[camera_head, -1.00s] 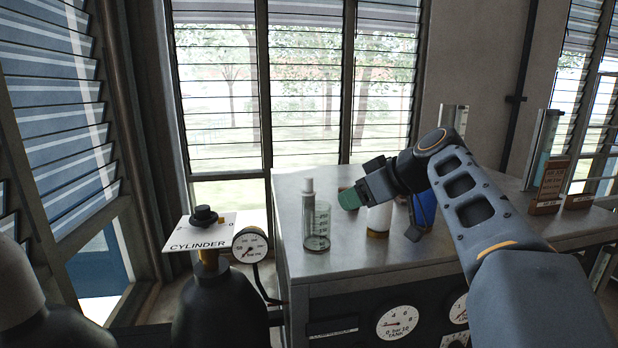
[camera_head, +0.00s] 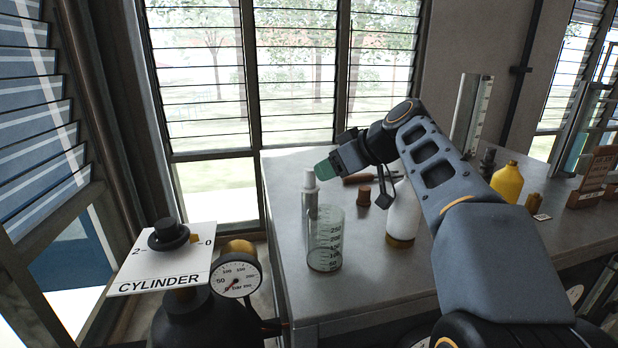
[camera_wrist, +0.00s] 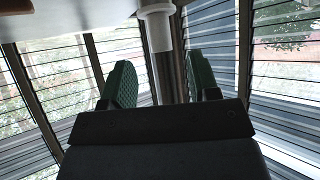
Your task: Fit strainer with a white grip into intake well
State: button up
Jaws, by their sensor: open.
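The strainer stands upright on the grey bench, with a white grip (camera_head: 309,180) over a slim metal body (camera_head: 311,205). The lower part of it is partly behind a clear graduated beaker. My gripper (camera_head: 324,170), with green finger pads, is open and empty, at about the height of the white grip and close to its right in the picture. In the wrist view the strainer's white grip (camera_wrist: 158,32) and metal body show beyond the gap between the open fingers (camera_wrist: 162,85). I cannot make out an intake well in these frames.
The beaker (camera_head: 325,250) stands just in front of the strainer. A white bottle (camera_head: 402,215), a brown stopper (camera_head: 364,196) and a yellow bottle (camera_head: 507,182) stand farther right on the bench (camera_head: 380,285). A black cylinder with a gauge (camera_head: 236,275) and a CYLINDER plate (camera_head: 165,262) is at the left.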

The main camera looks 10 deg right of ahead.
aim_at(311, 187)
jog(key=shift+b+x, duration=0.9)
jog(key=shift+x, duration=2.65)
jog(key=shift+f, duration=0.1)
jog(key=shift+c, duration=0.4)
grip_shut()
